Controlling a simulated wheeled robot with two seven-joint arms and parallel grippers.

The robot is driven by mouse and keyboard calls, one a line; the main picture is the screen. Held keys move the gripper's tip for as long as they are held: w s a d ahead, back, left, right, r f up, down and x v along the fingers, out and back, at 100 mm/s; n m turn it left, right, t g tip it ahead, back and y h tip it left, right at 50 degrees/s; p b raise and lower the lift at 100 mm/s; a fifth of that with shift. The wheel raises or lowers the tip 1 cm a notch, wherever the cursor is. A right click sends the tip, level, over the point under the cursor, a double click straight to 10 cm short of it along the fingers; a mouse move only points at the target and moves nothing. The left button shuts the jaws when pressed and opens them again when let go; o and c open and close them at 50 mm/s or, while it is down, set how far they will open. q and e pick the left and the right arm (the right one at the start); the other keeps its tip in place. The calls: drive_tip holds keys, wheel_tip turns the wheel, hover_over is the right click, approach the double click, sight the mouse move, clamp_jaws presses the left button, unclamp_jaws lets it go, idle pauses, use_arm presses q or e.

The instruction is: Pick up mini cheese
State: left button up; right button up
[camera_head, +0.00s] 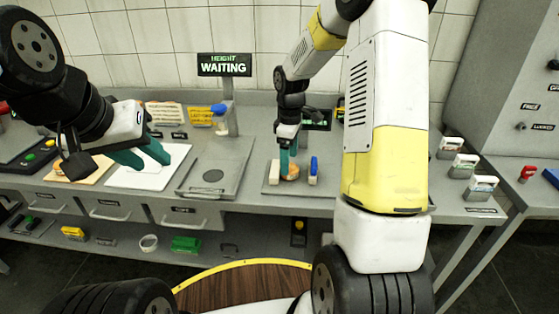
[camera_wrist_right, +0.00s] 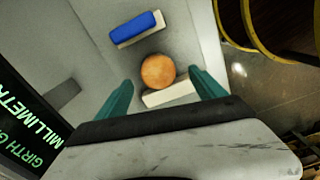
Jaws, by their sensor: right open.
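The mini cheese (camera_head: 292,173) is a small round orange piece on a grey plate on the bench in the head view. In the right wrist view the mini cheese (camera_wrist_right: 158,71) lies between a blue-topped block and a pale block. My right gripper (camera_head: 288,165) is right above the cheese and partly covers it. In the right wrist view its two teal fingers (camera_wrist_right: 160,95) are spread apart, with the cheese beyond and between their tips. My left gripper (camera_head: 148,157) hangs over a white board at the left, its teal fingers apart with nothing between them.
The blue-topped block (camera_head: 313,170) and pale block (camera_head: 274,172) stand close on either side of the cheese. A grey scale (camera_head: 213,180) and the white board (camera_head: 135,183) lie to the left. A sign (camera_head: 224,65) reads "HEIGHT WAITING". Several labelled blocks stand at the right.

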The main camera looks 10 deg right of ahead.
sight(293, 174)
wheel_tip(293, 174, down, 4)
drive_tip(key=shift+w+d+r, duration=0.1)
drive_tip(key=shift+d+r, duration=0.05)
drive_tip(key=shift+r, duration=0.05)
drive_tip(key=c, duration=1.5)
drive_tip(key=shift+r, duration=0.1)
